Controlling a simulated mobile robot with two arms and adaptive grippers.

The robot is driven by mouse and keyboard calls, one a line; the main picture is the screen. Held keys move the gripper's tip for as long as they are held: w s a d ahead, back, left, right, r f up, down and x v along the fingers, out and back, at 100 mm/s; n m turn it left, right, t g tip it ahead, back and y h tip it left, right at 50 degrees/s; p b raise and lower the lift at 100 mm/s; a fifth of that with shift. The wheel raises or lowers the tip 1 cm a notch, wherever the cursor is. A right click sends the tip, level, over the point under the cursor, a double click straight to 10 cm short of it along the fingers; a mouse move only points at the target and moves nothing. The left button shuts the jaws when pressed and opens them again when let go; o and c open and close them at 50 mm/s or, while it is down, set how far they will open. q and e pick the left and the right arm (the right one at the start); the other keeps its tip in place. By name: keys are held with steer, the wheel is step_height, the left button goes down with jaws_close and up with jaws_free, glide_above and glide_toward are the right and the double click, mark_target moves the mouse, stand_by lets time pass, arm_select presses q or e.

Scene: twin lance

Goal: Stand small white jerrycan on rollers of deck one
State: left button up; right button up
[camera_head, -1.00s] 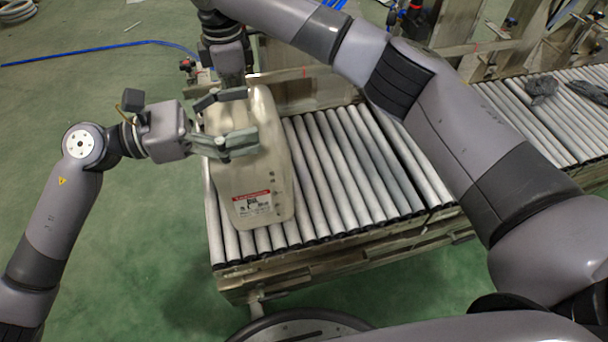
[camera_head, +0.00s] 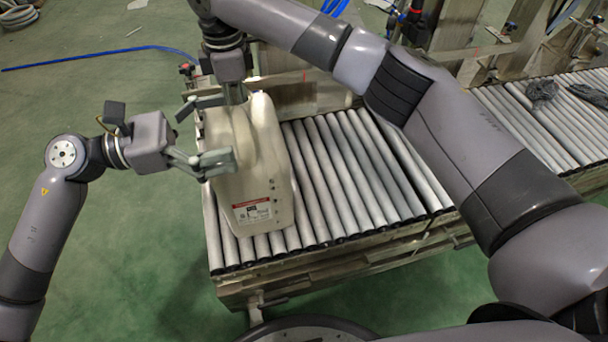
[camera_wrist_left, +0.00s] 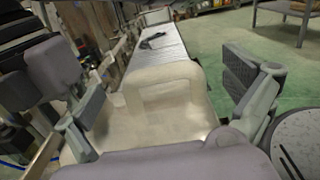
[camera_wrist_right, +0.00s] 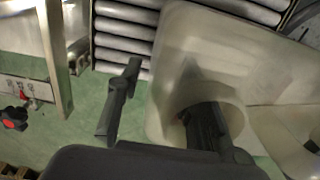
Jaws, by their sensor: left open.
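The small white jerrycan (camera_head: 270,180), with a red-and-white label low on its near side, stands upright on the rollers of the conveyor deck (camera_head: 345,180), at its left end. My left gripper (camera_head: 212,130) is open at the can's left side, its fingers spread apart. In the left wrist view the can (camera_wrist_left: 165,115) lies ahead, between the spread fingers. My right gripper (camera_wrist_right: 163,105) is at the can's far top side. In the right wrist view one finger is in the can's handle opening and the other is outside, with a gap to the wall.
A second roller deck (camera_head: 545,125) at right holds a dark crumpled thing (camera_head: 541,91). A blue hose (camera_head: 100,54) lies on the green floor at left. Frames and fittings stand behind the rollers. Rollers right of the can are clear.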

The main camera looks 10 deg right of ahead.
steer(key=shift+r, duration=0.15)
arm_select(q)
steer(key=a, duration=0.9)
steer(key=shift+s+a, duration=0.15)
steer(key=shift+s, duration=0.05)
arm_select(e)
step_height(320, 180, up, 12)
steer(key=shift+f, duration=0.15)
